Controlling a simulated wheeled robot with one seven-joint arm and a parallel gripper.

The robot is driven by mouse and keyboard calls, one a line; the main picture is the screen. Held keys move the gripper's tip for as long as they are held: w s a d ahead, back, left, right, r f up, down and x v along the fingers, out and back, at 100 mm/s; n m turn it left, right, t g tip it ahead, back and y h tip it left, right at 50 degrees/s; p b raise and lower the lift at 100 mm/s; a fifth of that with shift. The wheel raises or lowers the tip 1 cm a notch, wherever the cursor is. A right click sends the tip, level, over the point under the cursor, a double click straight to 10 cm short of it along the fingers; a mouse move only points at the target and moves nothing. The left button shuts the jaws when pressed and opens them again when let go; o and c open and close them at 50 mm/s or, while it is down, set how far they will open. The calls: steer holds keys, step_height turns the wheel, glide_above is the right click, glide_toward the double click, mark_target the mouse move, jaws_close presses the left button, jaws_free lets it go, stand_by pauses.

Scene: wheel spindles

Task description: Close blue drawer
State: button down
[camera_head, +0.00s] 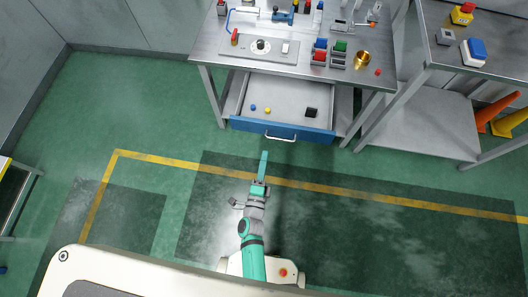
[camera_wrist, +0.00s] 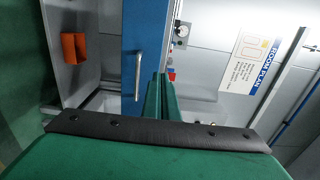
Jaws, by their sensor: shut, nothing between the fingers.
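The blue drawer (camera_head: 285,131) stands pulled out below the tabletop of the metal workbench in the head view. Its inside shows, with a blue ball, a yellow ball and a small black block on its floor. A pale bar handle (camera_head: 281,138) is on its front. My gripper (camera_head: 264,155) is just in front of the drawer, below and left of the handle in the picture, and apart from it. Its fingers are together and empty. In the wrist view the blue drawer front (camera_wrist: 146,40) and handle (camera_wrist: 138,75) are just left of my fingertips (camera_wrist: 160,78).
The workbench top (camera_head: 226,52) holds a panel, coloured blocks and a brass part. The green floor (camera_head: 130,120) is clear left of the drawer. An orange bin (camera_wrist: 74,47) shows in the wrist view.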

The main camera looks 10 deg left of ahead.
mark_target(271, 125)
steer(key=w, duration=1.1)
steer(key=shift+w, duration=0.1)
